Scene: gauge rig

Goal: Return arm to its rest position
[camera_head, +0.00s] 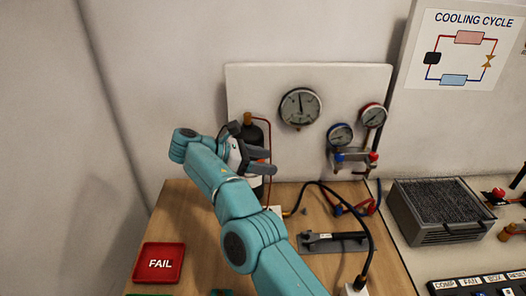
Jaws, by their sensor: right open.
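My right arm is teal and comes in from the bottom of the head view, reaching up and left across the wooden bench. Its dark gripper (273,161) is open, with its fingers pointing right. It is in front of a dark bottle with a brass-coloured top (248,119), and the arm and gripper hide part of the bottle. I cannot tell whether they touch. Nothing shows between the fingers. My left gripper is not in view.
A white panel (350,85) with a large gauge (300,107) and two smaller gauges stands behind. A red FAIL tray (159,262) lies at the bench's front left. A dark hose (368,235) loops over the bench (190,230). A grey finned box (440,208) stands right.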

